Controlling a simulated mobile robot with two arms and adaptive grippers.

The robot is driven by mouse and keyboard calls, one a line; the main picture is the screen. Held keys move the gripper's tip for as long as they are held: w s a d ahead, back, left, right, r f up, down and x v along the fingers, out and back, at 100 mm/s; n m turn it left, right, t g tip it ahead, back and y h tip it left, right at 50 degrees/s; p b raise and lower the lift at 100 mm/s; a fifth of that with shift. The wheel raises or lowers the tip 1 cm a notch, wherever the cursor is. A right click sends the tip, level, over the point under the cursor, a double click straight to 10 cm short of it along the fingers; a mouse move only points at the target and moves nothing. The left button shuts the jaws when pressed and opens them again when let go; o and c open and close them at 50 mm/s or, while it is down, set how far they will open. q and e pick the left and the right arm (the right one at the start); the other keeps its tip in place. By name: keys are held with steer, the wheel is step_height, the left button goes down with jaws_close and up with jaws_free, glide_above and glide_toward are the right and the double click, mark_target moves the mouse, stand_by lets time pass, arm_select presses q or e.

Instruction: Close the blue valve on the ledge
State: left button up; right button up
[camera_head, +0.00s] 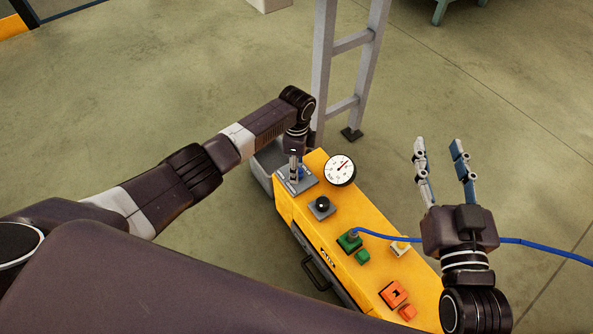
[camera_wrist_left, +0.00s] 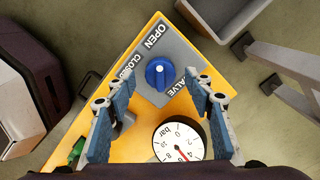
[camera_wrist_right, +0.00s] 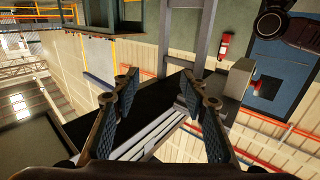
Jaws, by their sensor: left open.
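The blue valve (camera_wrist_left: 160,75) is a round knob with a white mark, on a grey plate lettered OPEN, CLOSED and VALVE at the end of the yellow ledge (camera_head: 349,225). In the left wrist view its white mark points up the picture, nearer OPEN than CLOSED. My left gripper (camera_head: 294,177) points down over the valve and partly hides it in the head view. Its fingers are open, and the knob shows between them in the left wrist view; I cannot tell whether they touch it. My right gripper (camera_head: 438,149) is open and empty, raised over the ledge's right side.
A white gauge (camera_head: 341,170) stands close beside the valve plate. A black knob (camera_head: 322,204), green parts (camera_head: 350,241) and orange parts (camera_head: 393,294) follow along the ledge. A blue hose (camera_head: 400,238) runs right, behind my right gripper. A grey ladder (camera_head: 350,75) stands behind.

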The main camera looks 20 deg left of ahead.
arm_select(q)
steer(key=shift+f+b, duration=0.3)
steer(key=shift+f, duration=0.65)
arm_select(e)
steer(key=shift+s+a+r+t+y, duration=0.2)
steer(key=shift+r+t, duration=0.35)
steer(key=shift+r, duration=0.7)
steer(key=shift+w+a+r+t+y, duration=0.1)
steer(key=shift+r+t+y, duration=0.35)
steer(key=shift+r, duration=0.75)
arm_select(q)
steer(key=shift+c, duration=0.5)
steer(key=c, duration=1.1)
